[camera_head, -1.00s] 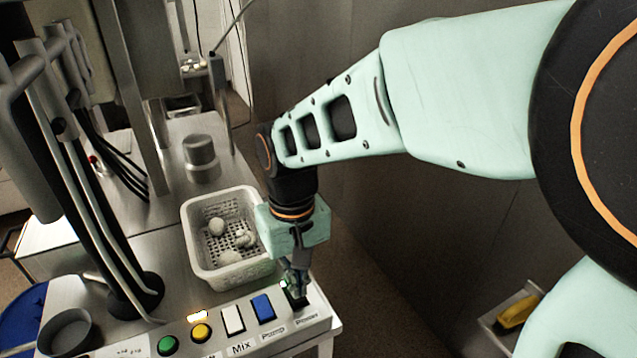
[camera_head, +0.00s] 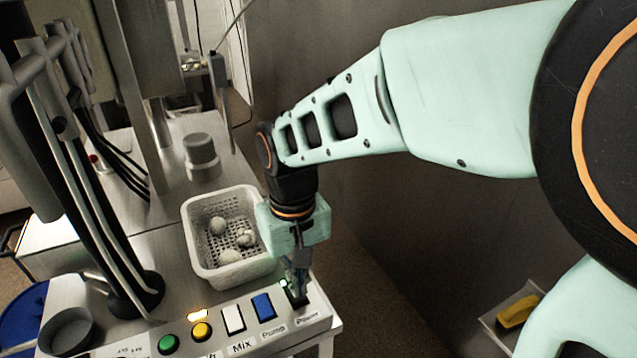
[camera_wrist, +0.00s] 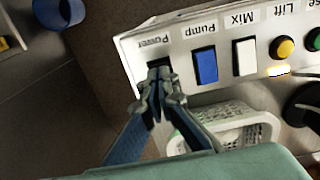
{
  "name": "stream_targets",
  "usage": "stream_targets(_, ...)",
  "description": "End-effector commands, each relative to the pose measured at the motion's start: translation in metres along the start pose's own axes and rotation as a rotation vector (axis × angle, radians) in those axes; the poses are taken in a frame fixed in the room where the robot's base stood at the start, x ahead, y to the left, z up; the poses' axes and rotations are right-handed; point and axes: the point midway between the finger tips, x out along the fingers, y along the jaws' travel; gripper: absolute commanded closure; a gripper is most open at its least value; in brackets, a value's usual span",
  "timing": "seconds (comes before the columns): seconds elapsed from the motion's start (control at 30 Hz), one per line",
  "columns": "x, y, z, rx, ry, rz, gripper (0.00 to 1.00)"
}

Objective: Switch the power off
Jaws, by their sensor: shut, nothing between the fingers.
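The control panel (camera_head: 215,345) runs along the front edge of the steel counter. Its black power switch (camera_head: 289,294) is at the right end, above the label "Power", with a small green light beside it. My gripper (camera_head: 299,292) points down at this switch with its fingers together and empty. In the wrist view the closed fingertips (camera_wrist: 160,86) are over the lower part of the dark power switch (camera_wrist: 157,63) and hide much of it. Whether they touch it, and which way the rocker is tilted, I cannot tell.
A blue pump switch (camera_head: 264,307), a white mix switch (camera_head: 233,319), and yellow (camera_head: 201,332) and green (camera_head: 168,345) buttons sit to the left. A white perforated basket (camera_head: 198,258) with pale lumps stands close behind my gripper. Open space lies right of the counter.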

Motion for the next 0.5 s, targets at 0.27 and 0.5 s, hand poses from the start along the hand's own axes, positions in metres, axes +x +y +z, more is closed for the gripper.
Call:
stream_targets(0.27, 0.0014, 0.0, 0.0, 0.0, 0.0, 0.0, 1.0)
stream_targets(0.5, 0.0052, 0.0, 0.0001, 0.0, 0.0, 0.0, 1.0)
